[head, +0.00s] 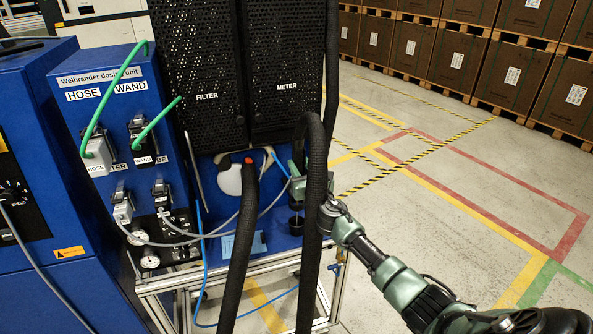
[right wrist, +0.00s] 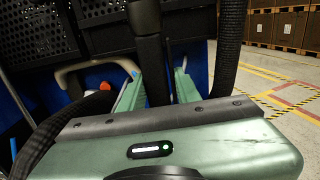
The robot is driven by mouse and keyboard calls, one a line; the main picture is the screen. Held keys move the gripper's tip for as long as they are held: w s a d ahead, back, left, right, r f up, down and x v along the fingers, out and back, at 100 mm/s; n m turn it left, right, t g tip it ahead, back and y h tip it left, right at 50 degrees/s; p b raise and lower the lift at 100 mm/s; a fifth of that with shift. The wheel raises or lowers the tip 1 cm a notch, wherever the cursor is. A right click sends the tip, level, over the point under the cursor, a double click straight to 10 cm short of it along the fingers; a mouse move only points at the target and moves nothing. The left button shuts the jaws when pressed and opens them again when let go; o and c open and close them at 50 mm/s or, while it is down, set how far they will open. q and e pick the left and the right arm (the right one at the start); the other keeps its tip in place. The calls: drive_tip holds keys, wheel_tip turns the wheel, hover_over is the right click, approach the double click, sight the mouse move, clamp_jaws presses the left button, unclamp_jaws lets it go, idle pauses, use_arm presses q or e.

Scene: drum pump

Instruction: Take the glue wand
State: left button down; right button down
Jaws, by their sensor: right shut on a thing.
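My right gripper (head: 299,168) is at the right end of the blue unit, partly hidden behind a thick black hose (head: 316,190). In the right wrist view its two green fingers (right wrist: 157,85) are shut on an upright dark shaft, which I take to be the glue wand (right wrist: 153,65). In the head view the wand is mostly hidden by the hose and gripper. A dark cup-like holder (head: 296,224) shows just below the gripper. I cannot tell whether the wand's lower end sits in it. My left gripper is not in view.
The blue dosing unit (head: 113,70) with green-cabled HOSE and WAND plugs stands at left. Black perforated FILTER and METER covers (head: 205,60) rise behind. A second black hose (head: 239,250) hangs in front. Open floor (head: 400,215) lies right, with brown crates (head: 455,60) beyond.

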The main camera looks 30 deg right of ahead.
sight(301, 151)
drive_tip(key=shift+r, duration=0.15)
drive_tip(key=c, duration=1.8)
unclamp_jaws()
wheel_tip(301, 151, up, 5)
drive_tip(key=p, duration=0.5)
